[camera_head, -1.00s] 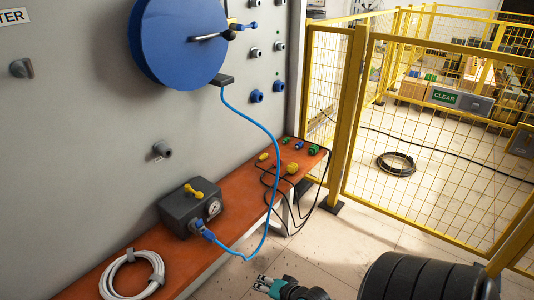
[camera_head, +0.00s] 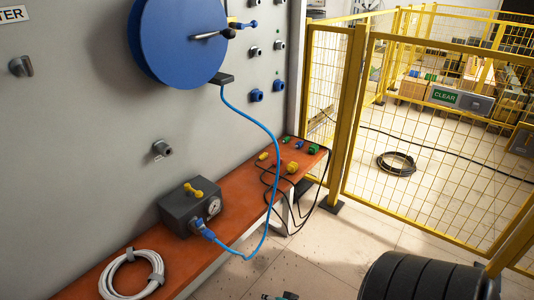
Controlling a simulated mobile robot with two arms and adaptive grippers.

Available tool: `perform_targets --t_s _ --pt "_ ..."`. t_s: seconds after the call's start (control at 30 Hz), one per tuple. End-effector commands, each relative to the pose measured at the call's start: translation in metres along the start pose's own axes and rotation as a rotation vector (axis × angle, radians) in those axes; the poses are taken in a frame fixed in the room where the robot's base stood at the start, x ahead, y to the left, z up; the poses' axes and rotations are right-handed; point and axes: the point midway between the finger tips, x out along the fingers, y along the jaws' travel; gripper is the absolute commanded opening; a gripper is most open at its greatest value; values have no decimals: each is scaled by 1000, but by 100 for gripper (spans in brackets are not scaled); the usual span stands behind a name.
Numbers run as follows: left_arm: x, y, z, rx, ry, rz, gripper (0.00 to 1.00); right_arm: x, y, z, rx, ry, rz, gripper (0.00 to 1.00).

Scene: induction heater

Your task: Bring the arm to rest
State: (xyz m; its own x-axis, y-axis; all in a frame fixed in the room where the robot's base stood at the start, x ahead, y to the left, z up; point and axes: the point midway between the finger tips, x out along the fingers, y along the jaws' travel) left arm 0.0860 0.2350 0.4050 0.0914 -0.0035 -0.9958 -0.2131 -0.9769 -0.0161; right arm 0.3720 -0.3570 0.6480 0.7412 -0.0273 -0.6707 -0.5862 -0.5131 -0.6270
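Only a small dark and teal tip of one of my grippers (camera_head: 278,296) shows at the bottom edge of the head view, low over the floor and to the right of the bench. Its fingers are mostly cut off by the frame, so I cannot tell whether it is open or which arm it belongs to. A black ribbed part of my arm (camera_head: 420,278) fills the lower right. My other gripper is out of view.
A grey wall panel (camera_head: 90,110) holds a blue reel (camera_head: 178,42). A blue hose (camera_head: 272,150) runs down to a grey gauge box (camera_head: 190,207) on the orange bench (camera_head: 235,215). A white coiled cable (camera_head: 133,275) lies there. A yellow fence (camera_head: 358,110) stands at right.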

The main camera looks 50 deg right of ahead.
Motion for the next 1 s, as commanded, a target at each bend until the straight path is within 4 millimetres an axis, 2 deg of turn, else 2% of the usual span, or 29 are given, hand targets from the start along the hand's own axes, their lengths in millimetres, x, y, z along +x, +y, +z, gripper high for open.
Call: perform_targets --t_s 0.4,0.47,0.53,0.57,0.67,0.77,0.9,1.0 --pt "0 0 0 0 0 0 47 0 1 1 -3 -2 3 0" --pt "0 0 0 0 0 0 47 2 8 7 -20 -10 16 0" --pt "0 0 0 0 0 0 47 7 24 22 -69 -32 50 0" --pt "0 0 0 0 0 0 47 10 34 32 -99 -46 71 0" --pt "0 0 0 0 0 0 47 16 78 77 -255 -124 157 0" --pt "0 0 0 0 0 0 47 15 128 134 -466 -244 238 0" --pt "0 0 -1 0 0 1 47 -4 190 210 -772 -441 300 0" --pt "0 0 -1 0 1 1 47 -22 222 251 -961 -572 307 0"
